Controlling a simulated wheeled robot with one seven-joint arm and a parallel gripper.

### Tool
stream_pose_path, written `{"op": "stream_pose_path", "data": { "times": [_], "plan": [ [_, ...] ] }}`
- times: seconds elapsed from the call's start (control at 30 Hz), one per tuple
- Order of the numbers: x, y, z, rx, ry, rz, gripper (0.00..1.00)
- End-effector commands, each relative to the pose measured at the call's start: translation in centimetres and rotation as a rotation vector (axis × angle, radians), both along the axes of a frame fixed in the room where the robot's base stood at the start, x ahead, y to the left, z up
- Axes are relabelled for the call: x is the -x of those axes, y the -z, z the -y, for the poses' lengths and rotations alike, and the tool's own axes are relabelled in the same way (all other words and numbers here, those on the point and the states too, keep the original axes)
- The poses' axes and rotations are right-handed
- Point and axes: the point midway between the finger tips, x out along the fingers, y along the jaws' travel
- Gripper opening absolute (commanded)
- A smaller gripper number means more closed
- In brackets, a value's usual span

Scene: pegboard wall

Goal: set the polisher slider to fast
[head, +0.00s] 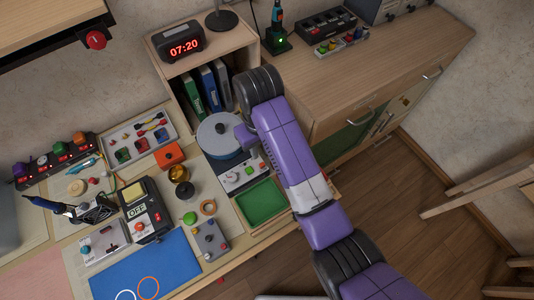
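The polisher (219,134) appears to be the machine with a round blue-grey disc on top, standing on the bench in front of the small bookshelf. Its pale front panel (236,176) faces forward and carries small controls. Which one is the slider, and where it is set, is too small to tell. My purple arm reaches in from the lower right and bends down just right of the disc. A small purple part at my arm's end (245,137) shows at the disc's right edge. My fingertips are hidden, so I cannot see whether they touch anything.
A green tray (251,217) lies just in front of the polisher, close to my arm. A grey control box (209,242), an orange box (169,156) and a black meter (140,211) stand to the left. A clock (180,46) tops the bookshelf. A wooden cabinet (411,82) stands behind right.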

Motion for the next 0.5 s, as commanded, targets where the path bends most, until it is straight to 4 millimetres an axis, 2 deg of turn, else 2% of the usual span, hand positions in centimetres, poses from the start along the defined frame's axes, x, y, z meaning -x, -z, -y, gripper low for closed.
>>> {"op": "stream_pose_path", "data": {
  "times": [0.17,0.5],
  "plan": [
    [0.6,0.9,0.4,0.014,-0.002,-0.027,0.24],
    [0.6,5.9,0.4,0.014,-0.002,-0.024,0.24]
  ]
}}
